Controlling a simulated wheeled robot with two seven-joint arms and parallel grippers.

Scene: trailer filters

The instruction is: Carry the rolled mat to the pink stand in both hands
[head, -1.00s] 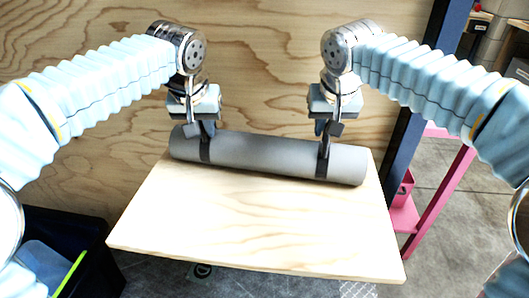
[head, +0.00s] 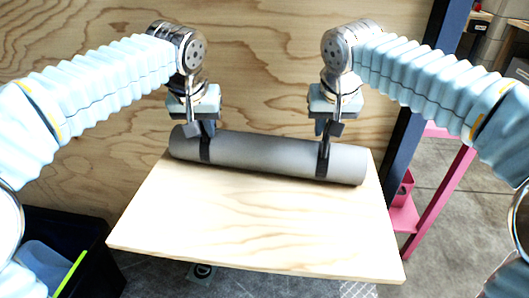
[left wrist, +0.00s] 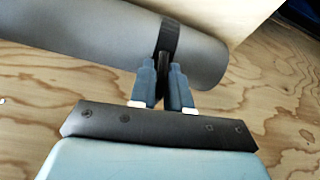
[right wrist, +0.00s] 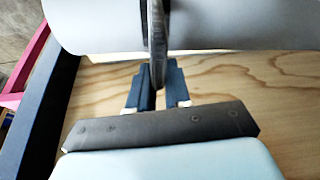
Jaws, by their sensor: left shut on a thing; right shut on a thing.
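The rolled mat (head: 265,157) is a grey cylinder lying across the far edge of a light wooden board, with a dark strap near each end. My left gripper (head: 207,125) is shut on the left strap; the left wrist view shows its fingers (left wrist: 164,88) closed around the strap's raised part. My right gripper (head: 328,130) is shut on the right strap, and the right wrist view shows its fingers (right wrist: 158,88) on either side of the strap. The pink stand (head: 437,200) shows partly at the right, behind a dark post and my right arm.
The wooden board (head: 250,230) is bare in front of the mat. A plywood wall (head: 265,60) stands close behind. A dark blue post (head: 400,160) rises right of the board. A black bin (head: 90,225) with blue and green contents is at lower left. Grey floor (head: 450,250) lies at right.

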